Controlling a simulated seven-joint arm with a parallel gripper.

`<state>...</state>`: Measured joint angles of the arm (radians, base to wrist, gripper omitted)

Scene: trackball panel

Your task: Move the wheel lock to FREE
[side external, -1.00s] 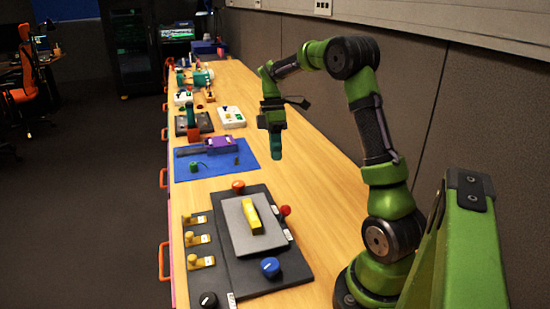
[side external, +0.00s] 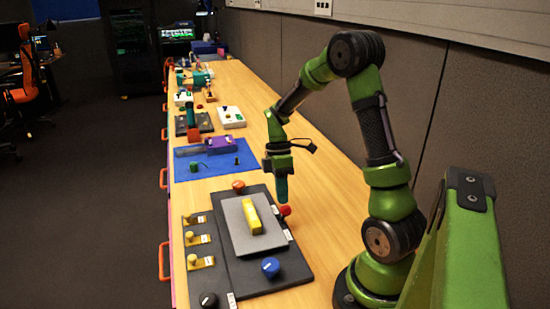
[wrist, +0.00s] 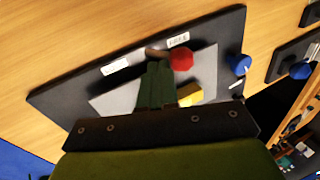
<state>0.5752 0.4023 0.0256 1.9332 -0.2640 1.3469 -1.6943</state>
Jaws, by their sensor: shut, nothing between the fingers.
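The lever with a red ball knob (side external: 285,210), which I take to be the wheel lock, is at the right edge of the black panel (side external: 282,279). In the wrist view the red knob (wrist: 181,60) is just right of my fingertips, and its short brownish shaft (wrist: 155,52) is partly behind them. Two white labels, one left (wrist: 115,66) and one right (wrist: 178,40), flank it; their text is too small to read. The knob is nearer the right label. My gripper (side external: 282,201) is shut and empty, pointing down beside the knob; contact cannot be told.
A grey plate (side external: 240,240) with a yellow block (side external: 251,216) lies on the panel. Brass switches (side external: 201,262) line the left. A blue mat (side external: 215,170) lies beyond.

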